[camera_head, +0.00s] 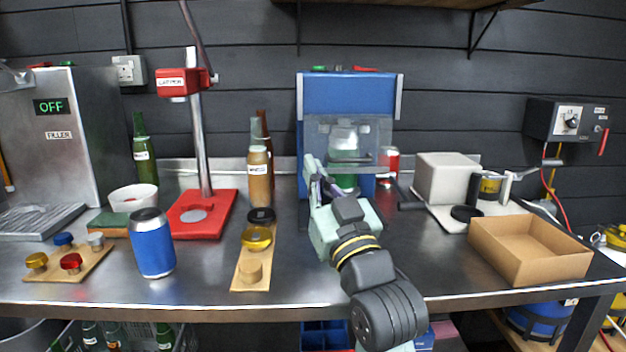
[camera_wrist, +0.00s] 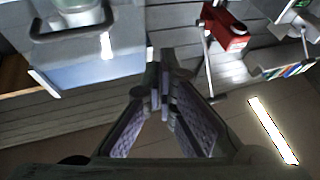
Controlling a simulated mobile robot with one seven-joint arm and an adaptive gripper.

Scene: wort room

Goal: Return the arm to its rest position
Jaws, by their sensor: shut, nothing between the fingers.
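My gripper (camera_head: 318,184) is in the middle of the head view, raised over the metal bench (camera_head: 290,270) and in front of the blue machine (camera_head: 347,97). Its fingers are together and nothing is between them. In the wrist view the shut fingers (camera_wrist: 160,90) stand in the centre, and the blue machine (camera_wrist: 95,70) is at upper left. My arm reaches in from the lower right of the head view. The lower front of the machine is partly hidden behind my gripper.
A brown bottle (camera_head: 259,175) and a red capper (camera_head: 205,215) stand left of my gripper. A blue can (camera_head: 152,245) is near the front edge. A cardboard box (camera_head: 528,248) and a grey block (camera_head: 443,178) are on the right. The bench just right of my arm is clear.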

